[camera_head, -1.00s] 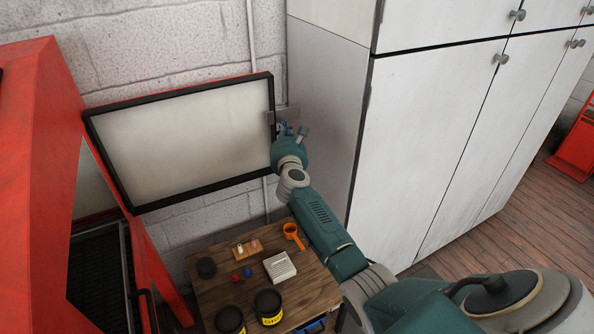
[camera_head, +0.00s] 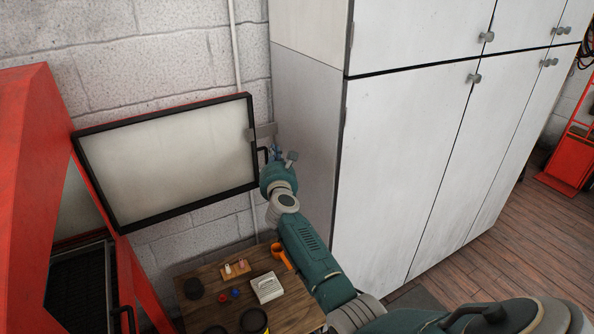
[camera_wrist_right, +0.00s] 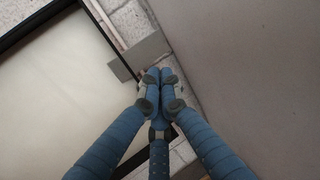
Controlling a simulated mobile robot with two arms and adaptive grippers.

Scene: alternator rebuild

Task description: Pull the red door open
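The red door (camera_head: 165,114) is swung wide open from the red cabinet (camera_head: 30,170) at the left. Its pale inner panel (camera_head: 170,165) with a black frame faces me, and only a thin red edge shows above the frame. My right gripper (camera_head: 276,153) is just right of the handle. In the right wrist view its blue fingers (camera_wrist_right: 160,76) are closed together beside the door edge, with no handle visible between them. My left gripper is not in view.
A wooden table (camera_head: 215,278) below the door holds a white block (camera_head: 267,287), an orange cup (camera_head: 281,256), black jars and small coloured parts. A tall white cupboard (camera_head: 400,170) stands close to the right of my gripper. A block wall is behind.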

